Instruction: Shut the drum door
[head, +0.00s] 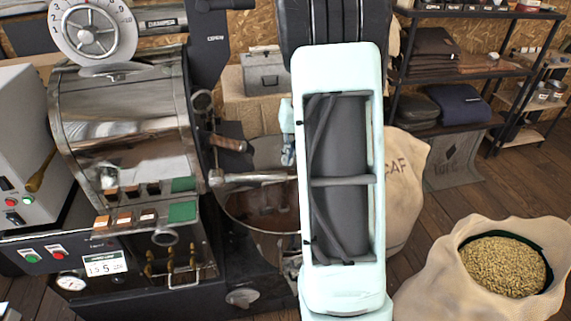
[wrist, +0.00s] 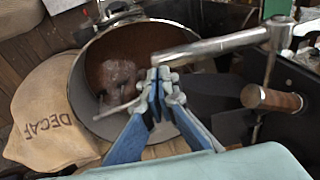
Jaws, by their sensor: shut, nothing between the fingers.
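The steel roaster drum (head: 130,120) stands at the left in the head view. A metal bar (head: 250,177) reaches right from its front; it also shows in the wrist view (wrist: 225,43). A wood-gripped handle (head: 228,143) sits by the drum front, and its grip shows in the wrist view (wrist: 272,99). The door panel itself is not clear to me, so I cannot tell how far it stands open. My gripper (wrist: 158,78) is shut and empty, its tips close to the bar's free end; contact cannot be told. In the head view my arm hides most of it.
A round metal pan (wrist: 85,100) lies beyond my gripper. A decaf sack (wrist: 50,115) stands beside it. An open sack of beans (head: 500,265) is at the right. Shelves (head: 460,75) stand at the back right. Bare wooden floor (head: 455,190) shows at the right.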

